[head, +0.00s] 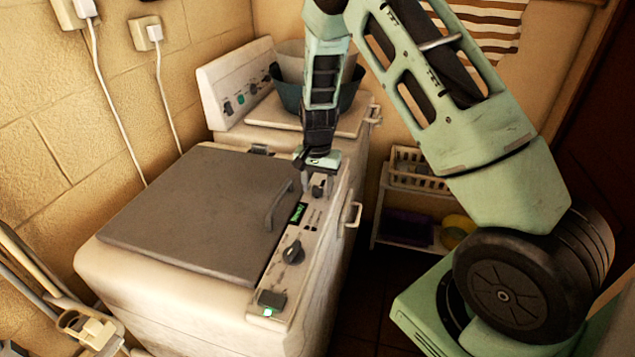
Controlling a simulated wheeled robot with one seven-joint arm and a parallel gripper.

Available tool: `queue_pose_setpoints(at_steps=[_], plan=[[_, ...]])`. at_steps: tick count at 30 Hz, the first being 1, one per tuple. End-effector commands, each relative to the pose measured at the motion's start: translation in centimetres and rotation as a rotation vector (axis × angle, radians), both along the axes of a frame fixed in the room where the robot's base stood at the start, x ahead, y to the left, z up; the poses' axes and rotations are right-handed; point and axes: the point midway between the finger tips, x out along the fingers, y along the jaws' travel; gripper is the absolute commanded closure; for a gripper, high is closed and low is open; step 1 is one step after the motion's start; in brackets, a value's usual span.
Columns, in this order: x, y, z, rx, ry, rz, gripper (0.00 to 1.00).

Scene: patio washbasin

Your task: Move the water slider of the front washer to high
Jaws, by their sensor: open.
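The front washer (150,290) is a worn white top-loader with a closed grey lid (190,215). Its control panel (283,275) runs along the right side of the top. The panel has a dark knob (293,252), a lit green display (298,213) and small dark controls (313,217) beside the display. Another dark knob (318,185) is at the panel's far end. I cannot tell which control is the water slider or its setting. My gripper (318,165) points down at the panel's far end, close to that far knob; contact is unclear. It is open, with its fingertips partly hidden.
A second washer (225,92) stands behind, with a dark tub (352,90) on top. A white rack (380,205) with a basket (415,172) is at the right. Wall outlets and cords are at the upper left. Pole-like handles (35,270) lean at the lower left.

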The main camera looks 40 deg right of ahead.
Motion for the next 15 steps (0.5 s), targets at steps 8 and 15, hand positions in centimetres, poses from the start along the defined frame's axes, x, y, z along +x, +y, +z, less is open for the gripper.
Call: queue_pose_setpoints(at_steps=[8,15], plan=[[0.0,0.0,-0.14,0.0,0.0,0.0,0.51],[0.0,-0.01,-0.11,0.0,0.0,0.0,1.0]])
